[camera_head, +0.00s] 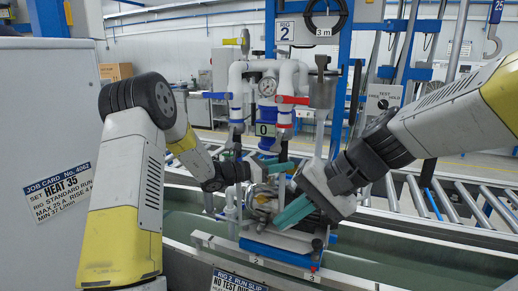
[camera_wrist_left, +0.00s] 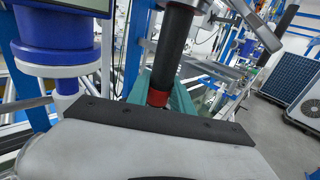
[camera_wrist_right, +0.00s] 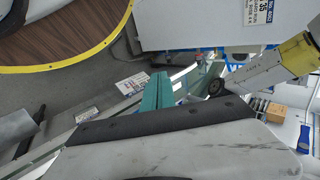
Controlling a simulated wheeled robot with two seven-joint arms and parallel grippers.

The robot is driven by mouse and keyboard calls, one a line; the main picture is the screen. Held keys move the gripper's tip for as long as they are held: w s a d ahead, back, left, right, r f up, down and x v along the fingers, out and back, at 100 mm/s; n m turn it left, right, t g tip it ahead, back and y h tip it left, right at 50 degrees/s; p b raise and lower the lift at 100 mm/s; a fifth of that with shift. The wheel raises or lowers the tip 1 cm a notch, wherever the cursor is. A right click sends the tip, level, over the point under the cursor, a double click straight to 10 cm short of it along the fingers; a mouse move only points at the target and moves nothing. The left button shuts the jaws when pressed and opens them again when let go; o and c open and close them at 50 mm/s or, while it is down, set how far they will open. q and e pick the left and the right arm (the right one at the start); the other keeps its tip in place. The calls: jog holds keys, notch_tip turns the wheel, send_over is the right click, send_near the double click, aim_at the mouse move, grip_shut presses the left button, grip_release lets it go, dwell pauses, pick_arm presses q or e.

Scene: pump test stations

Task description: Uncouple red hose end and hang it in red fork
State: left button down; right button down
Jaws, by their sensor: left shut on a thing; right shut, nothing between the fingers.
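In the left wrist view a dark hose (camera_wrist_left: 173,50) with a red band (camera_wrist_left: 158,97) at its lower end stands between the teal fingers of my left gripper (camera_wrist_left: 160,88), which is shut on it. In the head view my left gripper (camera_head: 270,166) is in front of the rig, above the pump (camera_head: 262,203). Whether the red end is still seated on a coupling is hidden. My right gripper (camera_head: 293,212) is shut and empty, low in front of the pump's right side; its fingers (camera_wrist_right: 157,92) also show in the right wrist view. I cannot make out the red fork.
The rig has a red valve lever (camera_head: 292,99), a blue lever (camera_head: 217,95), a gauge (camera_head: 267,87) and a display (camera_head: 264,129). White pipes and a blue post crowd the space around my left gripper. A roller conveyor (camera_head: 450,200) runs at the right.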

pick_arm(q)
jog(key=shift+r, duration=0.1)
pick_arm(e)
jog(key=w+a+r+m+y, duration=0.1)
jog(key=w+a+m+y, duration=0.2)
jog(key=w, duration=0.1)
jog(key=m+t+y, duration=0.2)
jog(key=m+t, duration=0.8)
jog(key=m, duration=0.4)
send_near(278, 143)
notch_tip(278, 143, down, 4)
jog(key=w+a, duration=0.2)
jog(key=a, duration=0.1)
jog(key=shift+x, duration=2.85)
jog(key=shift+r, duration=0.2)
